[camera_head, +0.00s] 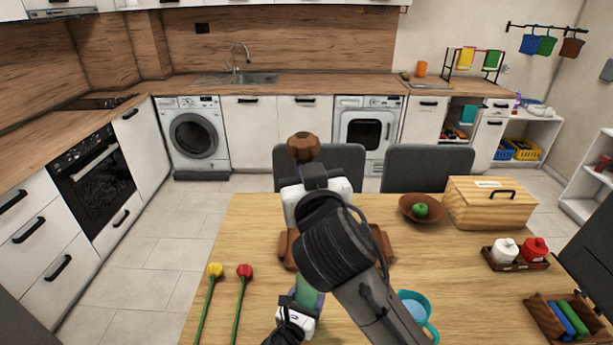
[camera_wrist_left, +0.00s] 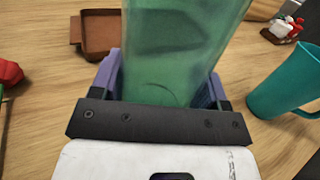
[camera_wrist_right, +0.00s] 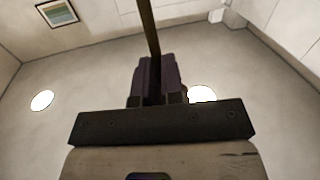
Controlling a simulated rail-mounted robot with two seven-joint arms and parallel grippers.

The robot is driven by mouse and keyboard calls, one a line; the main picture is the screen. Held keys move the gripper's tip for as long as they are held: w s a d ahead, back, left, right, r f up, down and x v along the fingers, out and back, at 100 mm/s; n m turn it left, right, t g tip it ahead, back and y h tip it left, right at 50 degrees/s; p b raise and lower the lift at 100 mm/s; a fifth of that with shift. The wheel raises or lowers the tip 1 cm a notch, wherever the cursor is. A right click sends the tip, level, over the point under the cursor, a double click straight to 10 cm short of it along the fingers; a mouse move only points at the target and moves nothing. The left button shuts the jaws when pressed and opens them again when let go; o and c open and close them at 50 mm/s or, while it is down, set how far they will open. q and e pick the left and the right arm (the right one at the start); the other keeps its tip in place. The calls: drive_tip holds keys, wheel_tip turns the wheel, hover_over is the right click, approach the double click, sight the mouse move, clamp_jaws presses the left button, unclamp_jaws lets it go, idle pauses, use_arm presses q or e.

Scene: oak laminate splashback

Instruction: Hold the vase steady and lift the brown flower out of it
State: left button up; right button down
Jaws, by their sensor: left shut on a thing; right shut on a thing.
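The brown flower (camera_head: 303,147) stands high above the table in the head view. My right gripper (camera_head: 314,182) is shut on its stem just below the head; the stem (camera_wrist_right: 149,28) also shows between the fingers in the right wrist view. The stem's lower end is hidden behind my right arm. The green see-through vase (camera_head: 307,292) stands on the table, partly covered by that arm. My left gripper (camera_head: 297,315) is shut around the vase, which fills the space between its fingers in the left wrist view (camera_wrist_left: 175,60). I cannot tell whether the stem is clear of the vase.
A yellow flower (camera_head: 215,270) and a red flower (camera_head: 244,271) lie left of the vase. A teal cup (camera_head: 418,308) stands close on its right. A brown tray (camera_head: 290,250) is behind the vase. A bowl (camera_head: 407,210) with a green apple and a wooden box (camera_head: 490,212) stand farther back.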

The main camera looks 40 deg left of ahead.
idle(0.4)
use_arm(q)
drive_tip(key=o, duration=1.1)
drive_tip(key=shift+s, duration=0.1)
drive_tip(key=v, duration=1.2)
